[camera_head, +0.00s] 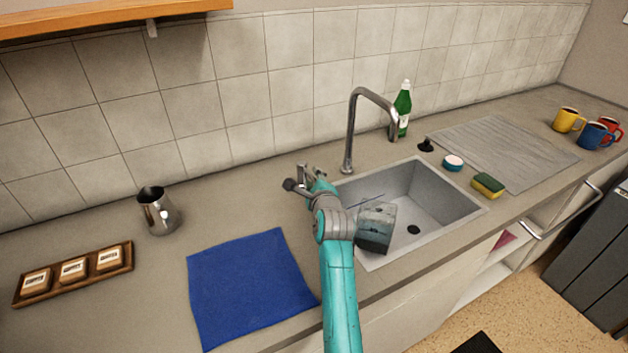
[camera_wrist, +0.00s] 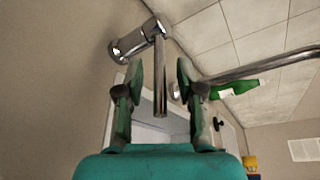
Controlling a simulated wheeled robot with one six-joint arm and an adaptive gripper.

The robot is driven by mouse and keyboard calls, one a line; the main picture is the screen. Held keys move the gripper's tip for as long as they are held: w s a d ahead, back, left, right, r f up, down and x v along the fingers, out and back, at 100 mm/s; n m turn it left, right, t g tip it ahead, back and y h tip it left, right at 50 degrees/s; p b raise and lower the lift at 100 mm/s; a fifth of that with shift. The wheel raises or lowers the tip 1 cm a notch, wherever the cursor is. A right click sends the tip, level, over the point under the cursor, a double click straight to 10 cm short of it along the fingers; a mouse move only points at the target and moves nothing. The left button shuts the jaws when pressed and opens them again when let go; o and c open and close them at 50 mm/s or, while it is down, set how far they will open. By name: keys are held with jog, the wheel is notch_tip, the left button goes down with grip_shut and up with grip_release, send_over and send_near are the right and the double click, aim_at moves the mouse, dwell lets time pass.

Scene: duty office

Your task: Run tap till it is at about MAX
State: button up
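The chrome tap (camera_head: 350,130) stands behind the sink, its spout bent over the basin. No water stream is clear at its end. The tap's lever (camera_wrist: 160,75) runs between my gripper's two fingers in the wrist view. My gripper (camera_wrist: 156,85) is open around the lever, with a gap on each side; contact is not clear. In the head view my gripper (camera_head: 306,180) is at the counter left of the spout, partly hidden by my arm. A grey box-shaped thing (camera_head: 376,226) shows at the sink's left side, beside my arm. No MAX mark or water level is legible.
The sink (camera_head: 440,205) is otherwise empty. A green bottle (camera_head: 402,105) stands behind it, a sponge (camera_head: 488,185) to its right. A blue cloth (camera_head: 245,285), a metal jug (camera_head: 158,212) and a wooden tray (camera_head: 122,262) lie left. Mugs (camera_head: 567,120) stand far right.

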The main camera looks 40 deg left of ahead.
grip_shut()
jog(key=shift+s, duration=0.15)
jog(key=shift+s+a+f+m+t+h, duration=0.2)
jog(key=shift+s+m+t+h, duration=0.1)
jog(key=shift+m+t+h, duration=0.3)
jog(key=shift+s+a+m+t+h, duration=0.15)
jog(key=shift+s+m+t+h, duration=0.15)
jog(key=shift+m+t+h, duration=0.25)
jog(key=shift+s+a+m+t+h, duration=0.15)
jog(key=shift+s+m+t+h, duration=0.15)
jog(key=shift+m+t+h, duration=0.25)
grip_release()
jog(key=shift+r, duration=0.1)
jog(key=shift+s, duration=0.1)
